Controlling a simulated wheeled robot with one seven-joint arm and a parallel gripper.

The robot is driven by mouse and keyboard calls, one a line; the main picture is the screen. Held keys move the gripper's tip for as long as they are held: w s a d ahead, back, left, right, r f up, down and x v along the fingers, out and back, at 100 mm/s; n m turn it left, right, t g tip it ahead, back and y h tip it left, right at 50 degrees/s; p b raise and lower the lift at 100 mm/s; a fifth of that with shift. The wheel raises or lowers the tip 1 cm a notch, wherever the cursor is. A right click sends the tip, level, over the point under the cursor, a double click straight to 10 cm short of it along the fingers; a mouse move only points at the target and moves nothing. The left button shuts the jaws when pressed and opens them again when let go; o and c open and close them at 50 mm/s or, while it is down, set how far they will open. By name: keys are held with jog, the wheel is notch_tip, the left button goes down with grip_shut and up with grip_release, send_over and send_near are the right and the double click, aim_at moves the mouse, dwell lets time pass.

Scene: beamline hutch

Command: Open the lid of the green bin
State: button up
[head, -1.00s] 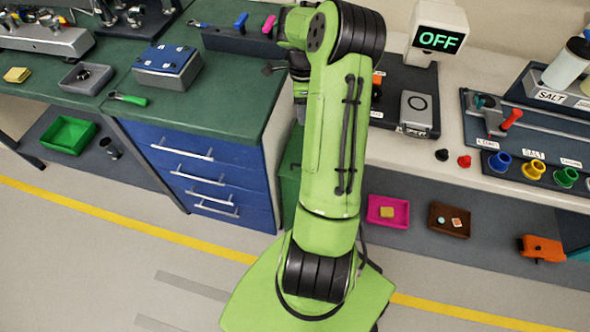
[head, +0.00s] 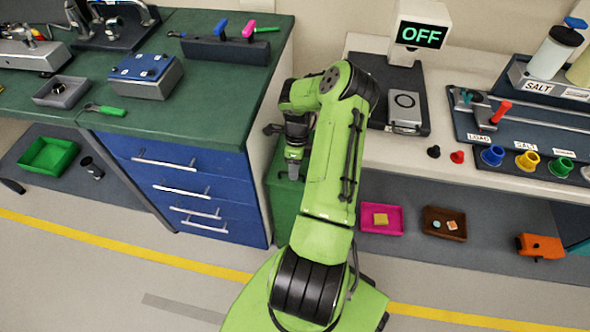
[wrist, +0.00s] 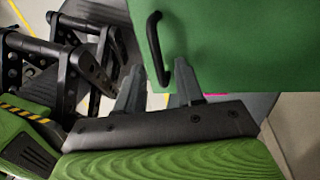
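The green bin (head: 284,205) stands on the floor in the gap between the blue drawers and the white counter. My arm hides part of it. In the wrist view its flat green lid (wrist: 230,45) fills the upper right, with a black bar handle (wrist: 155,45) near its left edge. The lid looks shut. My gripper (wrist: 158,75) is open, its two grey fingers apart. The near end of the handle shows between them; I cannot tell whether they touch it. In the head view my gripper (head: 293,172) points down at the bin's top.
Blue drawers (head: 190,185) stand close on the bin's left. The white counter (head: 385,155) is on its right, with a pink tray (head: 381,220) and a brown tray (head: 444,223) on a grey surface below. The floor in front is open, crossed by a yellow line.

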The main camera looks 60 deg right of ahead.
grip_shut()
dwell(1.5)
